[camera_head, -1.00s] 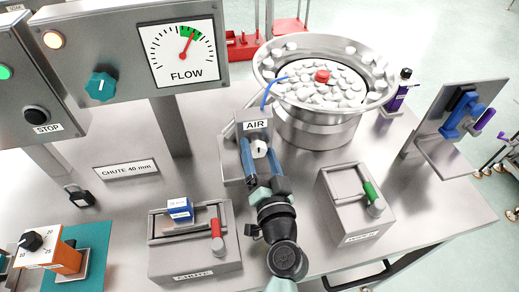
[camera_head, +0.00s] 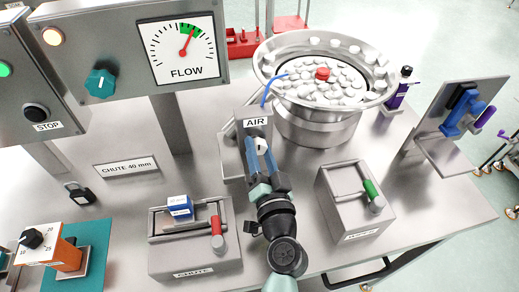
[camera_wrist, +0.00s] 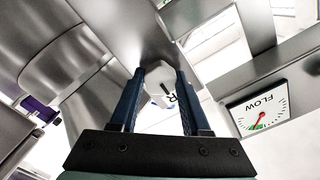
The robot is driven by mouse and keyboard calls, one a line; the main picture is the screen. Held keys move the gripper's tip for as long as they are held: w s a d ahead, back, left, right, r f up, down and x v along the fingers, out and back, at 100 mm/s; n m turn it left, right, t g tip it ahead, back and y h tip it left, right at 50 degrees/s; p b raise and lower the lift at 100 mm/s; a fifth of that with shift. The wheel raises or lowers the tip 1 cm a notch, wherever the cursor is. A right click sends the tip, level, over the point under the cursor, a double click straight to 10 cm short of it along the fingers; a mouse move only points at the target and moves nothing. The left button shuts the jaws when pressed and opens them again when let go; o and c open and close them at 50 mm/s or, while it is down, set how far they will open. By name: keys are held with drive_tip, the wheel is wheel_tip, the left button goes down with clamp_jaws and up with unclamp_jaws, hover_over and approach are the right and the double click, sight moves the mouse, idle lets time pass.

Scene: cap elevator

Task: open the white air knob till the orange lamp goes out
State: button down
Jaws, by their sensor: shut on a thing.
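The white air knob (camera_head: 261,146) sits on the front of the grey AIR box (camera_head: 254,124). My gripper (camera_head: 259,150) is shut on it, a dark blue finger on each side. In the wrist view the knob (camera_wrist: 158,84), with a dark mark on its face, lies between the two fingertips (camera_wrist: 160,78).
A steel bowl (camera_head: 318,128) of white caps with one red cap stands behind the AIR box. The CHUTE block (camera_head: 195,262) with a red handle is at left front, and a block with a green handle (camera_head: 355,215) at right. A teal knob (camera_head: 100,83) is left of the gauge.

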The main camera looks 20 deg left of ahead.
drive_tip(key=shift+m, duration=3.3)
drive_tip(key=shift+f, duration=0.1)
drive_tip(key=shift+c, duration=1.8)
unclamp_jaws()
drive_tip(key=b+v, duration=0.3)
drive_tip(key=v, duration=1)
